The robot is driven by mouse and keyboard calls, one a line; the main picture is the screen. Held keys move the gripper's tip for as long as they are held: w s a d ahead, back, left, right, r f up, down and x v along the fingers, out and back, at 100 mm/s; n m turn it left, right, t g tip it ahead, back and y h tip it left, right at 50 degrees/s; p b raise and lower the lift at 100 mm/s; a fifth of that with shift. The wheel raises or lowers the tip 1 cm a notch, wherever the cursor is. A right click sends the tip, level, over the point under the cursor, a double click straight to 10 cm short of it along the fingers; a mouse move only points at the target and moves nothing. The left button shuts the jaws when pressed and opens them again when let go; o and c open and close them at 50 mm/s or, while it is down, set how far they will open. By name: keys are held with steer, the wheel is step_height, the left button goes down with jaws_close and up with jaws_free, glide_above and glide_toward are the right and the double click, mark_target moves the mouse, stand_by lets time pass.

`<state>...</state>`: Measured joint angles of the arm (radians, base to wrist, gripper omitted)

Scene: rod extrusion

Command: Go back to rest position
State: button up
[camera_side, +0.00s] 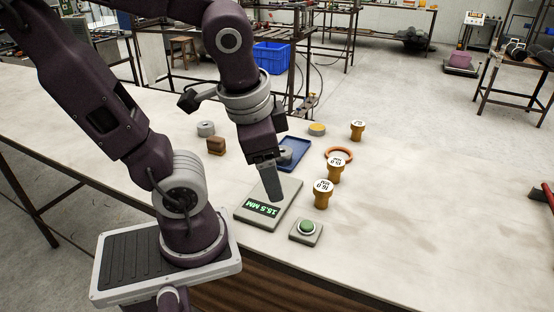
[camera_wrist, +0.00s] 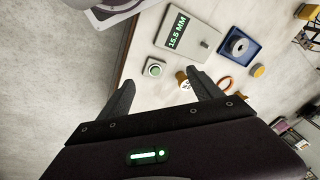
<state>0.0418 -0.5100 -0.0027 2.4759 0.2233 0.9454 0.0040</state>
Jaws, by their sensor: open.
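My gripper (camera_wrist: 162,94) is open and empty in the wrist view, its two dark fingers spread apart. In the side view my gripper (camera_side: 272,185) hangs above the grey gauge (camera_side: 284,213), whose green display reads 15.5 MM. The gauge also shows in the wrist view (camera_wrist: 200,43), at the upper middle. A green button (camera_side: 306,226) on a small square base is in front of the gauge. I cannot tell the exact height of the fingers above the gauge.
A blue tray (camera_side: 302,147) holding a grey ring part lies behind the gauge. Several orange labelled plugs, one at the front (camera_side: 323,193), and an orange ring (camera_side: 339,153) stand to the right. A brown block (camera_side: 216,146) and grey cylinder (camera_side: 206,129) are behind.

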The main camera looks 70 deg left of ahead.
steer(key=d+r+n+t+h, duration=0.1)
steer(key=d+r, duration=0.1)
steer(key=d+r+t+h, duration=0.1)
steer(key=shift+d+r+n+t, duration=0.35)
steer(key=shift+d+n+t, duration=0.05)
